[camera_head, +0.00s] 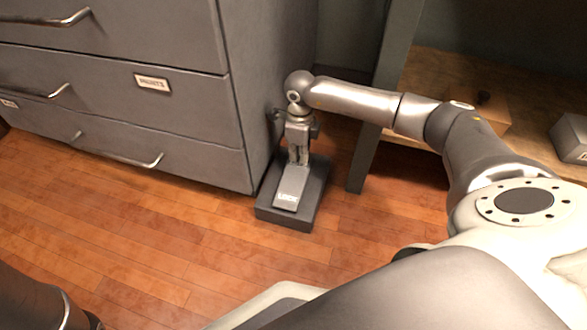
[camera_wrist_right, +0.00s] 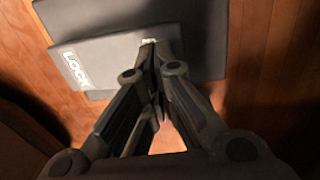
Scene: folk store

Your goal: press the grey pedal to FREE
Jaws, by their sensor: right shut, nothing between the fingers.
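The grey pedal (camera_head: 291,188) stands on a dark block base (camera_head: 285,217) on the floor, beside the drawer cabinet. Its lower end carries a white label that reads LOCK in the right wrist view, where the pedal plate (camera_wrist_right: 98,62) lies at upper left. My right gripper (camera_head: 297,158) points down over the upper part of the pedal. Its fingertips (camera_wrist_right: 152,46) are together and empty, at the pedal plate's edge in the wrist view. I cannot tell whether they touch it. My left gripper is not in view.
A grey drawer cabinet (camera_head: 115,85) stands close on the left of the pedal. A dark upright leg (camera_head: 364,158) and a wooden shelf (camera_head: 425,75) with a grey box (camera_head: 570,138) are on the right. The wooden floor (camera_head: 190,240) in front is clear.

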